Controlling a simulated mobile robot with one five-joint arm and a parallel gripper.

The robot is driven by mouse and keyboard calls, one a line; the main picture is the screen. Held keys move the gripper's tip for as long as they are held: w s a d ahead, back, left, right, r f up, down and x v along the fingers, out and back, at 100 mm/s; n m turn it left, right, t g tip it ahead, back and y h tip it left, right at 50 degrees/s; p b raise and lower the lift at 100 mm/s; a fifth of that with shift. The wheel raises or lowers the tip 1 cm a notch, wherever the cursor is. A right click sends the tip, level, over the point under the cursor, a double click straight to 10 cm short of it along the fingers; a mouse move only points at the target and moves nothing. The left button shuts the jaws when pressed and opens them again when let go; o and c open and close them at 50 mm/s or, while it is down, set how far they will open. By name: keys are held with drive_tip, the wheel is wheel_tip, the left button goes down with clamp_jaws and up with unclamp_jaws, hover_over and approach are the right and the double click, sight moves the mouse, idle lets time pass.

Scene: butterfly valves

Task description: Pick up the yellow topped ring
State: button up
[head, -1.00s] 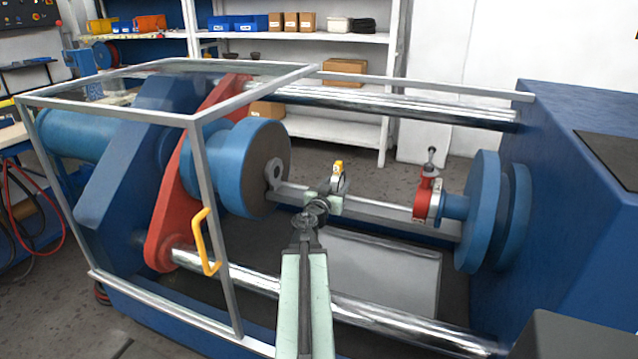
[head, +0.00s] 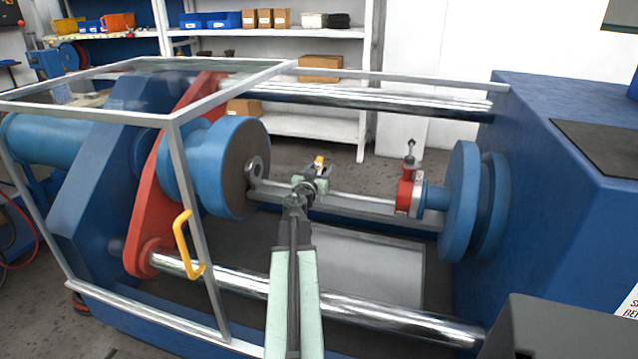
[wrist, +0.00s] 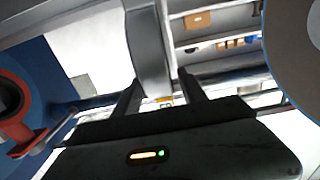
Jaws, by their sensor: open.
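The yellow topped ring (head: 319,161) is mostly hidden behind my gripper in the head view; its yellow top shows just above the jaws, over the grey bar. My gripper (head: 314,174) is open in front of it. In the wrist view, the two dark fingers (wrist: 160,88) stand apart, with a small yellow patch (wrist: 164,99) low between them. I cannot tell whether the fingers touch the ring.
A red valve (head: 404,192) sits right, on the shaft of a blue flange (head: 459,200). A grey ring (head: 255,168) stands left by a blue disc (head: 236,165). A metal frame with a yellow handle (head: 182,243) and a polished rod (head: 350,308) are nearer.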

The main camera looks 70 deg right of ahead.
drive_tip(key=shift+w+a, duration=0.15)
drive_tip(key=shift+c, duration=0.6)
clamp_jaws()
idle(0.6)
